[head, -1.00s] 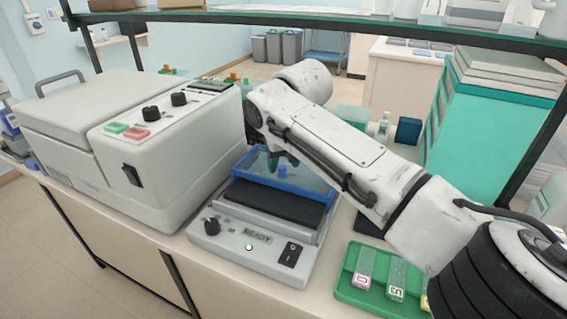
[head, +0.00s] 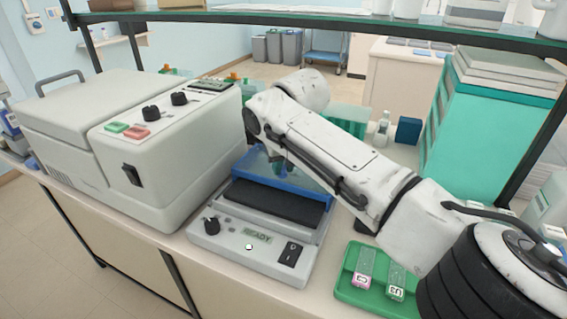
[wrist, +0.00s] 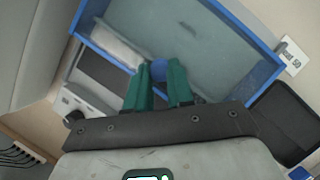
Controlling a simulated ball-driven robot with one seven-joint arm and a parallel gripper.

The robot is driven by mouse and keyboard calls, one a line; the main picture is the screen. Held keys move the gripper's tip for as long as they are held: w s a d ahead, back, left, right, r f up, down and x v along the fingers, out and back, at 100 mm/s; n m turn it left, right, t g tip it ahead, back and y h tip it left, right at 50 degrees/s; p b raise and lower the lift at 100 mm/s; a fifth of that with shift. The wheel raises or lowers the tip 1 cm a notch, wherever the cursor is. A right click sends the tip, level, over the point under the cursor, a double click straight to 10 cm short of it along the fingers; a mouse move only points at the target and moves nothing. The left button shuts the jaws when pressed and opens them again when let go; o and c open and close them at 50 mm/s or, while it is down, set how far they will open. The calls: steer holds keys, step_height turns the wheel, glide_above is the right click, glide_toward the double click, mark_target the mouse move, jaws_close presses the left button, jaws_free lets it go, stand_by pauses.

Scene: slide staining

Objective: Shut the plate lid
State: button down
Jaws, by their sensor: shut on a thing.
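The plate is a pale grey unit (head: 225,240) with a dark top (head: 270,202), a black knob, a switch and a display reading READY. Its lid (head: 250,166) is a clear panel in a blue frame, raised at a tilt at the back of the plate. In the wrist view the lid (wrist: 205,35) fills the upper middle, with a round blue knob (wrist: 159,69) at its near edge. The green fingers of my gripper (wrist: 161,80) are shut on this knob. In the head view my arm hides part of the lid's right side and most of my gripper.
A large grey-white machine (head: 180,150) stands close on the left of the plate. A green tray (head: 350,293) with labelled slides lies to the right, near the bench's front edge. A teal box (head: 480,125) stands at the back right, and a shelf crosses above.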

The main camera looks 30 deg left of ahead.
stand_by(0.4)
steer(key=s+p, duration=0.1)
steer(key=s, duration=0.2)
steer(key=s+p, duration=0.3)
steer(key=s, duration=0.2)
steer(key=shift+s+d, duration=0.3)
steer(key=shift+s, duration=0.05)
steer(key=shift+s+f+p, duration=0.2)
steer(key=shift+s+p, duration=0.2)
steer(key=shift+s, duration=0.25)
steer(key=c, duration=1)
jaws_free()
steer(key=shift+r, duration=0.1)
steer(key=v, duration=1.1)
steer(key=shift+b, duration=0.35)
